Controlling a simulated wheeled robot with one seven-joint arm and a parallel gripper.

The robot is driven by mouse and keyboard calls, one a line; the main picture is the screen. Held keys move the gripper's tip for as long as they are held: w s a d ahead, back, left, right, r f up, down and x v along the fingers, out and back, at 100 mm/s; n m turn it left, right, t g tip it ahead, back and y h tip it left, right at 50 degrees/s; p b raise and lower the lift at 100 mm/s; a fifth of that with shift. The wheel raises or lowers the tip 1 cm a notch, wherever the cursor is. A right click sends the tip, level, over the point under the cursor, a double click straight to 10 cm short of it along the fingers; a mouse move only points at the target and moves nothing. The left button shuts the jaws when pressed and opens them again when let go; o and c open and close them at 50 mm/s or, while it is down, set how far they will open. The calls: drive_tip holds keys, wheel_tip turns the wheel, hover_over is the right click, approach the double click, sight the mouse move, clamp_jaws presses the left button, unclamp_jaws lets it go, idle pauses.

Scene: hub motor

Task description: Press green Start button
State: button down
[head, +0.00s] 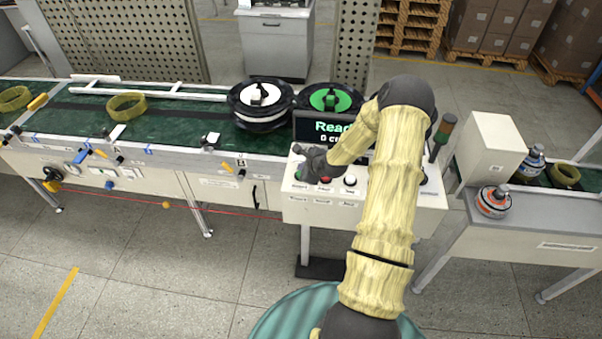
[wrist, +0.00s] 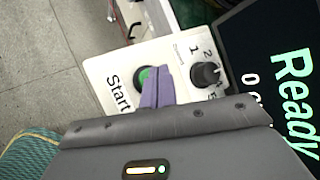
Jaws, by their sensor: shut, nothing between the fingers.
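The green Start button (wrist: 142,79) shows in the wrist view on a white panel (wrist: 98,72), beside the printed word Start. My gripper (wrist: 155,72) is shut and empty, its purple-grey fingers over the button and hiding part of it. I cannot tell whether the fingertips touch the button. In the head view my gripper (head: 297,150) is at the left part of the control panel (head: 295,214), below the screen, and the dark wrist hides some of the panel.
A black knob (wrist: 205,75) marked with numbers sits right beside the fingers. The screen (wrist: 285,80) reads Ready. In the head view a conveyor (head: 170,130) runs to the left, and a signal tower (head: 442,135) stands right of my arm.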

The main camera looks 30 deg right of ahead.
drive_tip(key=shift+f, duration=0.4)
